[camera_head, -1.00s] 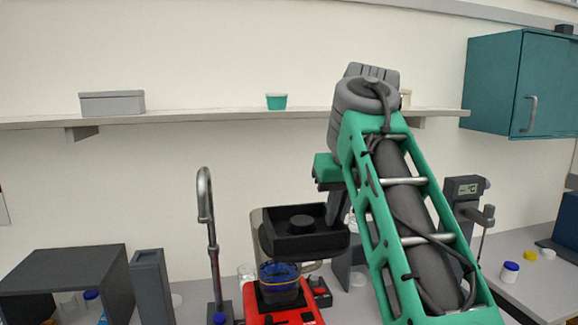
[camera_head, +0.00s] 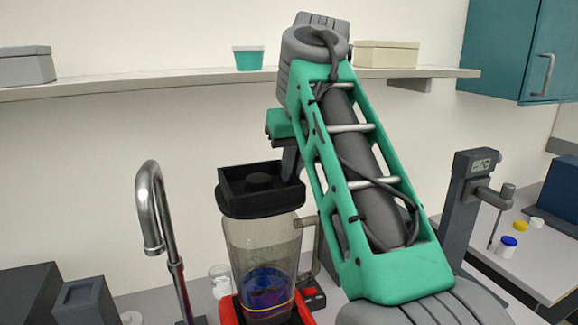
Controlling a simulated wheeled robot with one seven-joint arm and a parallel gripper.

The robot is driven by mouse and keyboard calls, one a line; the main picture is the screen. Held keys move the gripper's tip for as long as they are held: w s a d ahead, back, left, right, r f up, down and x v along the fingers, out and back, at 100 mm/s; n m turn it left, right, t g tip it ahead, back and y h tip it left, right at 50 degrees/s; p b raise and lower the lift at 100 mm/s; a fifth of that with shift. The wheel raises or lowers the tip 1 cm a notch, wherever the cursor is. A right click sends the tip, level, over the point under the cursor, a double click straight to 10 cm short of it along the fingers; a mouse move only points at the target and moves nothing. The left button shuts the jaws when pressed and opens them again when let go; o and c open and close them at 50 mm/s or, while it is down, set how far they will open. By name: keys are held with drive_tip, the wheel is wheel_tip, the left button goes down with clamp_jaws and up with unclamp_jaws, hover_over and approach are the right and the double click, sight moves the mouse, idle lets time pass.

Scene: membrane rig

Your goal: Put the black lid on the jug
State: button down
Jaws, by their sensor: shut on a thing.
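The black lid (camera_head: 260,190) is a square, tray-like piece with a raised round knob in its middle. My gripper (camera_head: 289,165) is shut on the lid's right edge; its fingertips are partly hidden by the lid and arm. The jug (camera_head: 265,240) is clear and grey-tinted, with a handle on its right and dark blue contents low down behind a yellow band. It stands upright on a red base (camera_head: 306,314). The lid appears level over the jug's mouth and hides the rim. I cannot tell whether it is seated or slightly above.
A metal tap (camera_head: 155,215) rises left of the jug. A small clear glass (camera_head: 221,280) stands close by the jug's left. A grey stirrer stand (camera_head: 462,210) is at the right. A wall shelf (camera_head: 170,80) with boxes runs behind.

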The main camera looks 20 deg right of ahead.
sight(297, 177)
drive_tip(key=shift+f+b, duration=2.6)
drive_tip(key=shift+f, duration=0.4)
drive_tip(key=shift+f, duration=0.15)
drive_tip(key=c, duration=1.5)
unclamp_jaws()
drive_tip(key=p+v, duration=0.2)
drive_tip(key=v, duration=0.6)
drive_tip(key=shift+w, duration=0.1)
drive_tip(key=shift+f, duration=0.1)
